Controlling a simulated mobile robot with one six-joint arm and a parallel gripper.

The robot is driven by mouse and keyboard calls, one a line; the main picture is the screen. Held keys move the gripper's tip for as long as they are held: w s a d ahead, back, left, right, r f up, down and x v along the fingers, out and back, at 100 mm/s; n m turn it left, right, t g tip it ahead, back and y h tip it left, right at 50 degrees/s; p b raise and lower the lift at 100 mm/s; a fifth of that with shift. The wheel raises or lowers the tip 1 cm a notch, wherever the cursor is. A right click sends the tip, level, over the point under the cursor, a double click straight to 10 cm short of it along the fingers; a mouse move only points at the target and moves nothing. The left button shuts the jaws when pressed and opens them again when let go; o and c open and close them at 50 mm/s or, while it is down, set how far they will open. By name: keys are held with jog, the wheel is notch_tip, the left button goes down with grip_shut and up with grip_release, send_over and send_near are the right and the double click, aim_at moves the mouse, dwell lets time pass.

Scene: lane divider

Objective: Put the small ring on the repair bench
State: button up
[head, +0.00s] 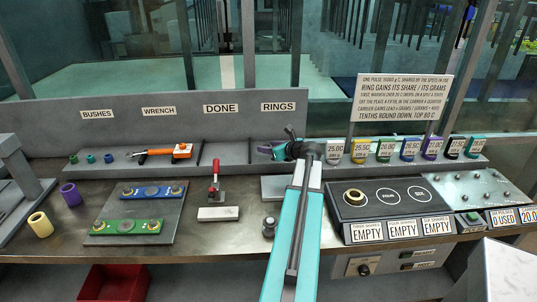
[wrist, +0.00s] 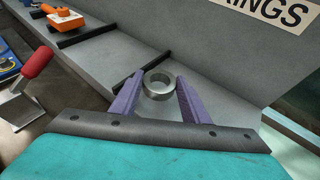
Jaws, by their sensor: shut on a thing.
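A small silver ring (wrist: 158,96) is between the purple fingers of my gripper (wrist: 160,79) in the wrist view. The gripper is shut on it, at the grey shelf beneath the RINGS sign. In the head view my gripper (head: 274,150) is at the back shelf, and the arm hides the ring there. I cannot tell whether the ring still touches the shelf. The brown bench top (head: 215,240) runs below the shelf; no label naming a repair bench is readable.
A red-handled clamp (head: 214,190) stands front left of my gripper. An orange tool (head: 182,151) lies on the shelf (head: 230,155). A black three-spot panel (head: 390,197) is right. Yellow (head: 40,224) and purple (head: 71,194) bushes stand far left.

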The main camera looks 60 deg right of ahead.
aim_at(269, 159)
jog(key=shift+w+d, duration=0.2)
jog(key=shift+d, duration=0.05)
jog(key=shift+f, duration=0.2)
jog(key=shift+f+p, duration=0.5)
jog(key=shift+f, duration=1.05)
jog(key=shift+f, duration=0.2)
jog(key=o, duration=1.1)
jog(key=shift+o, duration=0.2)
jog(key=shift+r, duration=0.15)
jog(key=b+v, duration=0.2)
jog(key=v, duration=1)
